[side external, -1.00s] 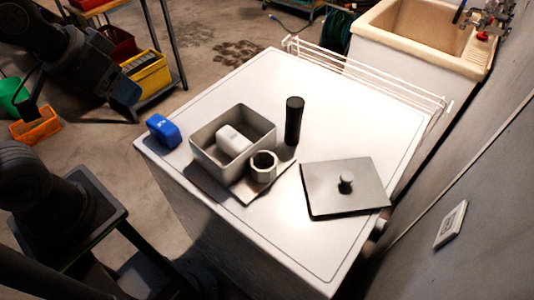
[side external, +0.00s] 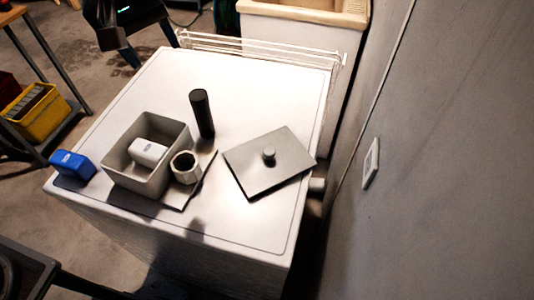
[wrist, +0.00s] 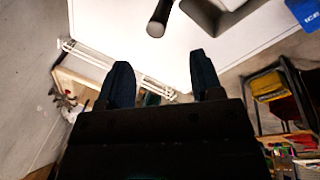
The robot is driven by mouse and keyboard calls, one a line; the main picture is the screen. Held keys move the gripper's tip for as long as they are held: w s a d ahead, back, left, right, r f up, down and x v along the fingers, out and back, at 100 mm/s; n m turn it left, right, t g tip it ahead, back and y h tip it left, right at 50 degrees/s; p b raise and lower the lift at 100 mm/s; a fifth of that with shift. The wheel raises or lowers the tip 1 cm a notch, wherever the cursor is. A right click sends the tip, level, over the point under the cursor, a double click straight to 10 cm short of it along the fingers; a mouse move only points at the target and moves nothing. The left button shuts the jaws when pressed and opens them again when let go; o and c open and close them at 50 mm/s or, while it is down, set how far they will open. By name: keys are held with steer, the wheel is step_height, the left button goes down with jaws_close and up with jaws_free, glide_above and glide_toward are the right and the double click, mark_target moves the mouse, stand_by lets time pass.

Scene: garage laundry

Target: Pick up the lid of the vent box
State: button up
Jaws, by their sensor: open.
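The lid (side external: 255,178) is a flat grey square plate with a small round knob (side external: 268,155) in its middle. It lies knob up on the white appliance top, right of the open grey box (side external: 118,178). A white block (side external: 149,151) sits inside the box. My gripper (wrist: 160,82) is open and empty in the wrist view, its two dark fingers spread apart. The lid does not show in the wrist view. In the side view, dark parts of my arm show at the top left, beyond the far edge of the appliance and apart from the lid.
A black cylinder (side external: 202,114) stands between box and lid. A hexagonal metal nut (side external: 186,168) is beside the box on a thin dark plate. A blue block (side external: 72,165) sits left. A white wire rack (side external: 250,47) lines the far edge; a wall stands right.

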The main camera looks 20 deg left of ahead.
steer(key=w+d+f+n+g, duration=0.1)
steer(key=w+d+f+n, duration=0.1)
steer(key=w+d+f, duration=0.35)
steer(key=n+g, duration=0.2)
steer(key=n, duration=0.1)
glide_above(269, 150)
step_height(269, 150, down, 15)
steer(key=shift+r, duration=0.15)
steer(key=shift+f, duration=3)
